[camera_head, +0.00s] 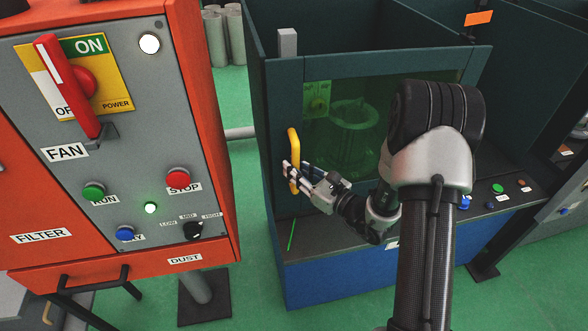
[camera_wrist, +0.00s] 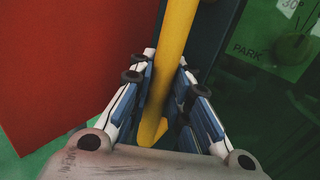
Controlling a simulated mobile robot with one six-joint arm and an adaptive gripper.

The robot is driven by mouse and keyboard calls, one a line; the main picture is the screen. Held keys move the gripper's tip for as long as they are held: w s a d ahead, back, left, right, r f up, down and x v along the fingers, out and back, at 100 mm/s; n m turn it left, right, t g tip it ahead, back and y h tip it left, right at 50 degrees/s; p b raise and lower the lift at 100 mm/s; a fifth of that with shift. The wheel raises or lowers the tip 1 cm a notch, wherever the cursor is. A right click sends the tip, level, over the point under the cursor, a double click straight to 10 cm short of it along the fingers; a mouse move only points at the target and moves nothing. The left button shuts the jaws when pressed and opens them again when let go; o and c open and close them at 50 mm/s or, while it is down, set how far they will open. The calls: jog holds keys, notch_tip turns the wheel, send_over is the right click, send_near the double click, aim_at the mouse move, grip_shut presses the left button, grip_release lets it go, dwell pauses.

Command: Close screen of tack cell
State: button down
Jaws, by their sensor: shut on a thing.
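The tack cell is a dark teal booth on a blue base (camera_head: 400,255). Its screen (camera_head: 340,125) is a green see-through pane in a teal frame, and a flanged cylinder (camera_head: 352,135) shows dimly behind it. A yellow upright handle (camera_head: 293,145) is at the screen's left edge. My gripper (camera_head: 290,170) is shut on the handle's lower part. In the wrist view the handle (camera_wrist: 175,50) runs between the two fingers (camera_wrist: 168,85), and "PARK" lettering shows through the green pane at right. My arm hides part of the screen's right side.
An orange filter cabinet (camera_head: 215,120) with a grey control panel (camera_head: 130,150) stands close at left. Buttons (camera_head: 500,190) line the cell's front ledge at right. Grey cylinders (camera_head: 225,35) stand behind on the green floor. Some floor is clear between cabinet and cell.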

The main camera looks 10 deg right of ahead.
jog(key=shift+s+a+f, duration=0.15)
jog(key=shift+a+f, duration=0.05)
jog(key=shift+a, duration=0.05)
jog(key=shift+d, duration=0.1)
jog(key=c, duration=1.9)
grip_release()
jog(key=shift+d, duration=0.15)
jog(key=o, duration=0.4)
jog(key=shift+r, duration=0.15)
jog(key=shift+d, duration=0.1)
jog(key=v, duration=1.2)
jog(key=shift+r, duration=0.1)
